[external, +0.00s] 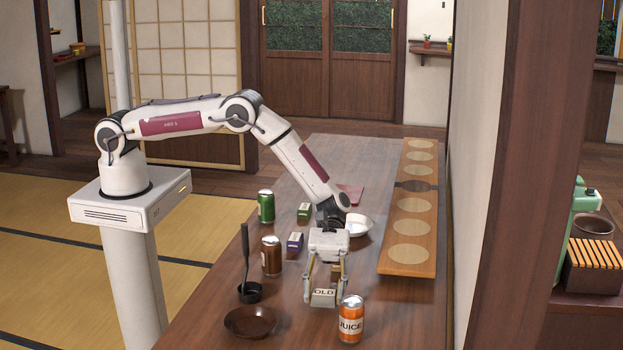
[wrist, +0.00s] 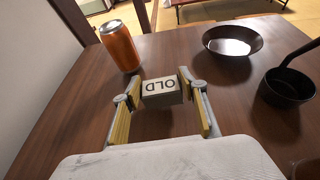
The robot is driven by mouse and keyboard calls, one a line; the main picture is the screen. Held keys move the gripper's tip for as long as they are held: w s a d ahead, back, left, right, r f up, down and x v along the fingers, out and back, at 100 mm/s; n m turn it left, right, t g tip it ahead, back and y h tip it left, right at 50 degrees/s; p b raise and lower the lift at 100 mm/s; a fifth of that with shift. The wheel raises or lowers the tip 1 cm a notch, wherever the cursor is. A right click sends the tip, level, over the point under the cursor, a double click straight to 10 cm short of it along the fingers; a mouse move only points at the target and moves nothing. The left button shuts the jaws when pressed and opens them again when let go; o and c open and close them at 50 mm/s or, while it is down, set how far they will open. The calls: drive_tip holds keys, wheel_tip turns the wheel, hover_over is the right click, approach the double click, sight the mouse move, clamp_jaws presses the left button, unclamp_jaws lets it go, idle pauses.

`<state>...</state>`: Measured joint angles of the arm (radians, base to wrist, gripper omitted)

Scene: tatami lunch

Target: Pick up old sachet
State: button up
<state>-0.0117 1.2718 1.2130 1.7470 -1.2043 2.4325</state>
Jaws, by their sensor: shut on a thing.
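The old sachet is a small pale grey block marked "OLD" (external: 323,297). In the wrist view the old sachet (wrist: 160,89) sits between the two finger ends, its lettering upside down. My gripper (external: 323,290) is shut on it, with one finger at each side. It is over the front part of the dark wooden table (external: 290,335). I cannot tell whether the sachet touches the table or is slightly above it.
An orange juice can (external: 351,320) stands close to the right of my gripper. A brown bowl (external: 250,322), a black ladle (external: 249,292) and a brown can (external: 271,256) are to the left. Small boxes, a green can (external: 265,206) and a white bowl (external: 358,225) are farther back.

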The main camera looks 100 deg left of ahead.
sight(324, 291)
drive_tip(key=shift+r, duration=4.1)
